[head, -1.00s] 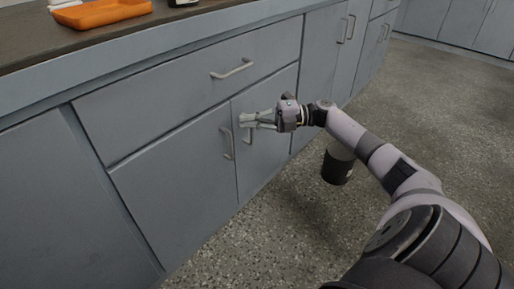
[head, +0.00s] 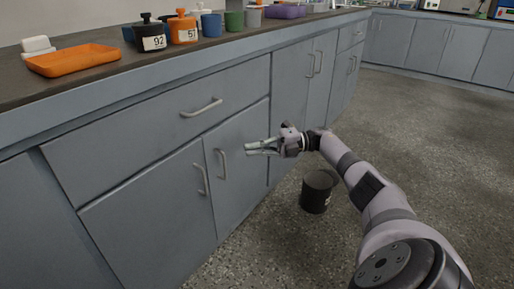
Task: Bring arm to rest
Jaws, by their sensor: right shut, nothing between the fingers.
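My right gripper (head: 262,148) is in front of the closed grey cabinet door (head: 238,170) below the counter. Its two fingers point left and hold nothing. The fingers lie close together, beside the door's upright handle (head: 222,164); I cannot tell how far they are from the door. My right arm (head: 380,195) reaches in from the lower right, bent at the elbow. My left gripper is not in view.
A dark bin (head: 317,192) stands on the floor below the right arm. The counter (head: 100,78) holds an orange tray (head: 75,60), a black jar (head: 150,38), an orange jar (head: 182,27) and several cups. The speckled floor (head: 430,140) at right is clear.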

